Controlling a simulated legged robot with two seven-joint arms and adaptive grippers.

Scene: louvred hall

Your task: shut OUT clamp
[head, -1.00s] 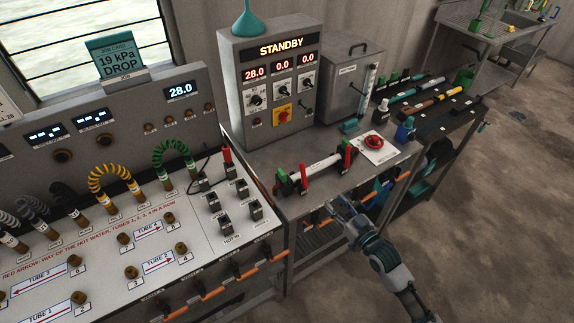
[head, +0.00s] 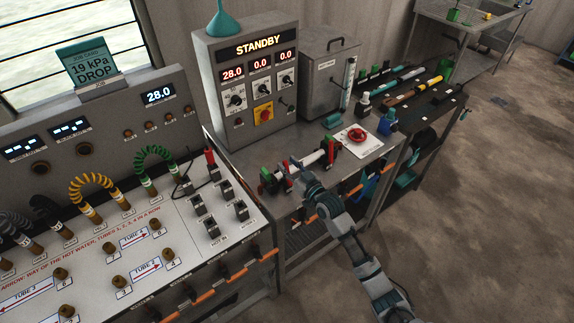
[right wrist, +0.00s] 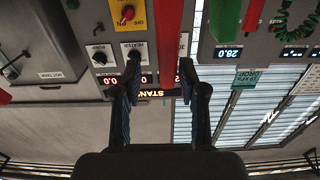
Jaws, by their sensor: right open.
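A white tube (head: 313,158) lies on the bench with a clamp with an upright red lever near each end. My right gripper (head: 297,170) is open at the left-hand lever, partly hiding the tube. In the right wrist view, which is upside down, that red lever (right wrist: 169,40) stands between the spread fingers of my right gripper (right wrist: 160,72), with no clear grip on it. The right-hand red lever (head: 331,152) stands upright towards the red wheel. I cannot read which clamp is marked OUT. My left gripper is not in view.
A STANDBY control box (head: 252,85) and a grey tank (head: 326,85) stand behind the tube. A red wheel (head: 357,135) on a white plate is to the right. A hose panel (head: 120,245) fills the left. The floor at right is clear.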

